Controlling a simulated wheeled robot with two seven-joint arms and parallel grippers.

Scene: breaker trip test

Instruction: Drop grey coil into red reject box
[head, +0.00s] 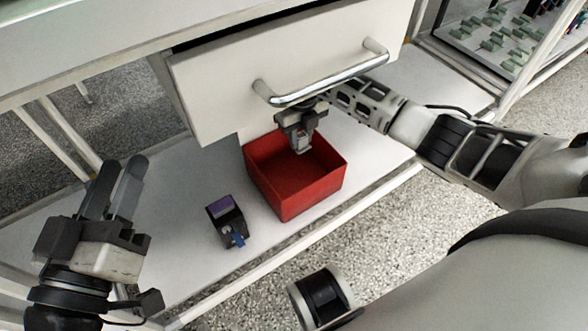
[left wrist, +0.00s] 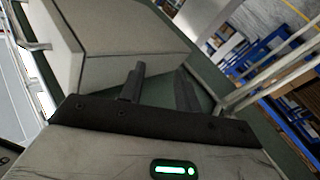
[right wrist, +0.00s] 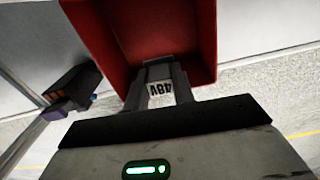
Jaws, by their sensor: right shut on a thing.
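The red reject box (head: 317,195) stands open on the white lower shelf, below the drawer. My right gripper (head: 301,139) is over the box, close under the drawer front. The coil also shows between the fingers in the head view (head: 302,142). The red box also fills the upper middle of the right wrist view (right wrist: 100,25). My left gripper (head: 127,175) is at the left, raised above the shelf, with its fingers apart and nothing visible between them.
A black device with a purple top and blue tab (head: 226,220) stands on the shelf left of the box. A pale drawer (head: 215,85) with a metal handle (head: 325,88) hangs close above my right gripper. The shelf (head: 175,200) is clear left of the device.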

